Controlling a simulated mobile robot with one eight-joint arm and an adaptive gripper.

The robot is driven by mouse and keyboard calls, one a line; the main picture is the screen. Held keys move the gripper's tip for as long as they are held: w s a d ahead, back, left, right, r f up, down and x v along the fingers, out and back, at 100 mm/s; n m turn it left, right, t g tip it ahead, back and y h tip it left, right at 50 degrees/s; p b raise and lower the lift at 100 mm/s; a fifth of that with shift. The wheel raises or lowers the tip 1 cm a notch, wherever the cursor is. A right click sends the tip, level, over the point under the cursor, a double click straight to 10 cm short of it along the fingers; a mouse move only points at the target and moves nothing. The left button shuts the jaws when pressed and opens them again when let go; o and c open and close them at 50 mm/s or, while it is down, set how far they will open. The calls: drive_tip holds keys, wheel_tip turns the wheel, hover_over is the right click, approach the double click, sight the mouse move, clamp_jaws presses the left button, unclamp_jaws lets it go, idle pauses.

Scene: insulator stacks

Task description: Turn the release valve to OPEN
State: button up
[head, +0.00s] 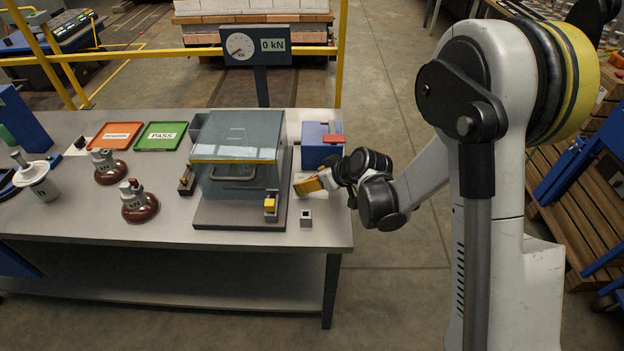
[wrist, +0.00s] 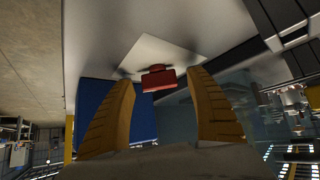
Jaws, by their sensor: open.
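The release valve appears as a red handle (head: 333,139) on a blue box (head: 316,156) at the table's back right. In the wrist view the red handle (wrist: 158,79) shows between my two yellow fingers, with visible gaps to both. The blue box (wrist: 130,128) lies behind the left finger there. My gripper (head: 309,185) is open in front of the blue box, beside the right side of the glass-fronted chamber. In the head view only one yellow finger shows clearly. I cannot read any OPEN marking, and how far the handle is from the fingertips is unclear.
The chamber (head: 236,150) with its grey base stands just left of my gripper. A small grey block (head: 306,218) stands near the table's front. A gauge sign (head: 258,46) reads 0 kN.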

drive_tip(key=v, duration=1.2)
drive_tip(key=shift+s, duration=0.1)
drive_tip(key=s+d+r+m+h, duration=0.3)
drive_tip(key=s+d+r+m, duration=0.1)
drive_tip(key=s, duration=0.6)
drive_tip(key=s+d+r+m+h, duration=0.3)
drive_tip(key=s+d+r, duration=0.3)
drive_tip(key=s+d, duration=0.2)
drive_tip(key=shift+s+d+r+m+t, duration=0.25)
drive_tip(key=shift+s+m, duration=0.45)
drive_tip(key=shift+s, duration=0.55)
